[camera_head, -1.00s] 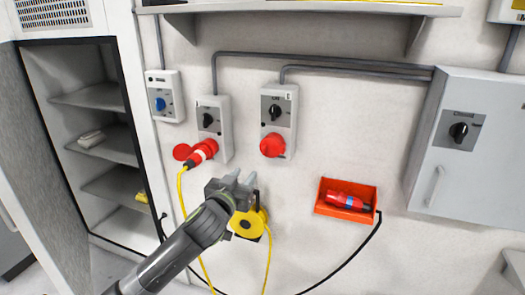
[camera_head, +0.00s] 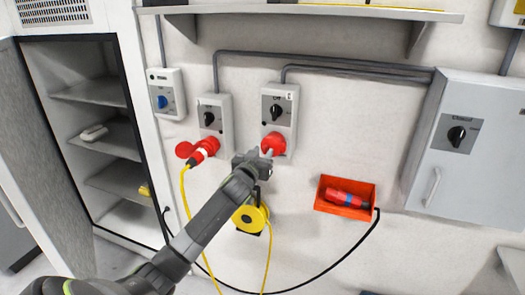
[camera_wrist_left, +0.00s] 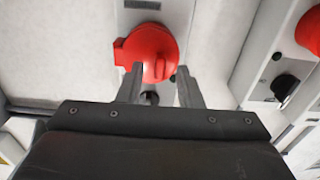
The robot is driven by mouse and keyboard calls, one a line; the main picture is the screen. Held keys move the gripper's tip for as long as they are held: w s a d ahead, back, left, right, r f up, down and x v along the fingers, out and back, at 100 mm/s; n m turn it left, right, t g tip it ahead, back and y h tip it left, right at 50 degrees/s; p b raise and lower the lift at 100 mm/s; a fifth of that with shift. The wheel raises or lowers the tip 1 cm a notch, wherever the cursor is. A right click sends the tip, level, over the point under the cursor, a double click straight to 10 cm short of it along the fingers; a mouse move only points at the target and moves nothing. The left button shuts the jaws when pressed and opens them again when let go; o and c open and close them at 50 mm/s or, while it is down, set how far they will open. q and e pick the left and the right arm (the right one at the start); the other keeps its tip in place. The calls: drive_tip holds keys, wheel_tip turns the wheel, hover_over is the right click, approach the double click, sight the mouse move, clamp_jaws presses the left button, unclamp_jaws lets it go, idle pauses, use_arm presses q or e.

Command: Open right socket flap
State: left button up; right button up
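The right socket box (camera_head: 279,108) is on the wall, with a black rotary switch above a round red flap (camera_head: 274,143). The flap looks closed over its socket. My left gripper (camera_head: 268,153) is at the lower edge of this flap, fingertips pointing at it. In the left wrist view the two fingers (camera_wrist_left: 158,82) are apart, with the red flap (camera_wrist_left: 150,46) just beyond and partly between them. Whether they touch it I cannot tell. My right gripper is not in view.
The left socket box (camera_head: 215,120) holds a red plug (camera_head: 204,148) with a yellow cable. A yellow cable reel (camera_head: 250,217) hangs below. A red bin (camera_head: 345,206) is at right, beside a grey cabinet (camera_head: 465,145). An open locker (camera_head: 97,140) stands left.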

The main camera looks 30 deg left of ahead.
use_arm(q)
drive_tip(key=shift+w, duration=0.3)
clamp_jaws()
idle(0.3)
